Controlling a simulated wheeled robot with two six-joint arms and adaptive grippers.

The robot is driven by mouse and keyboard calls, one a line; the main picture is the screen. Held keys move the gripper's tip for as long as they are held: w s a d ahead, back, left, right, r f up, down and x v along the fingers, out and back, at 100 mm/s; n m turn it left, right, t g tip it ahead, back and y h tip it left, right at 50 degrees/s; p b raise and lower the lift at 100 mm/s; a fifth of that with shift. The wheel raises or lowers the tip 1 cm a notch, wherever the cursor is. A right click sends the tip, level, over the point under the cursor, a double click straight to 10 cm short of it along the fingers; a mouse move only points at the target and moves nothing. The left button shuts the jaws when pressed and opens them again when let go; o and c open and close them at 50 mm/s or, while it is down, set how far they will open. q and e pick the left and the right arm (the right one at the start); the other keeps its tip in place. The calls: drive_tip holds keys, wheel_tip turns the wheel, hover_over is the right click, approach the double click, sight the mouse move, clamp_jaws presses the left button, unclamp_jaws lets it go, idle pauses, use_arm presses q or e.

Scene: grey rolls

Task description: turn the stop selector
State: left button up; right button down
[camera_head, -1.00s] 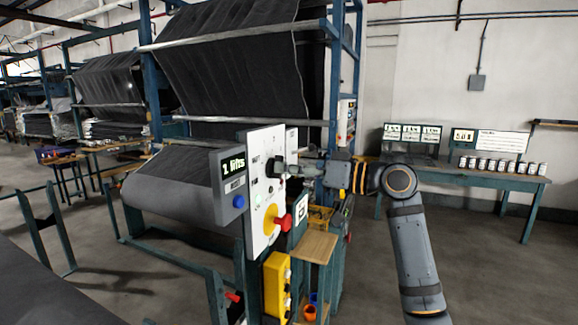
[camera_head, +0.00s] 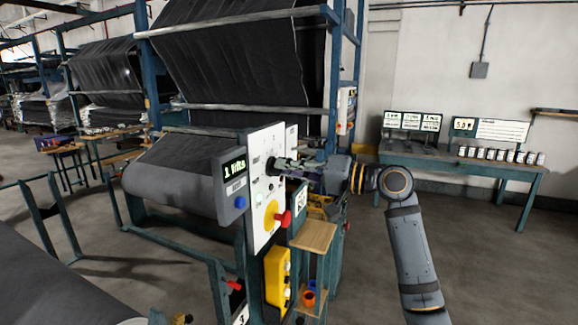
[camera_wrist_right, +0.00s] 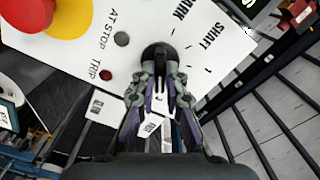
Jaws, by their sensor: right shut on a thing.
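The stop selector (camera_head: 270,166) is a dark round knob on the white control panel (camera_head: 263,140). In the right wrist view the black selector (camera_wrist_right: 158,52) sits beside the printed words MARK and SHAFT and some tick marks. My right gripper (camera_head: 284,166) reaches it from the right. In the wrist view the gripper's fingers (camera_wrist_right: 160,88) are closed around the knob's front part and hide some of it, so its exact pointing direction is hard to read. My left gripper is not in view.
A red button on a yellow base (camera_head: 273,217) sits low on the panel. A grey display (camera_head: 234,176) reading "1 lifts" is at its left. A yellow box (camera_head: 277,275) and a wooden shelf (camera_head: 314,236) are below. A bench (camera_head: 470,165) stands behind on the right.

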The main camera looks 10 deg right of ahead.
drive_tip(key=shift+r, duration=0.1)
idle(0.4)
drive_tip(key=c, duration=1.4)
unclamp_jaws()
drive_tip(key=shift+d, duration=0.1)
drive_tip(key=v, duration=1.2)
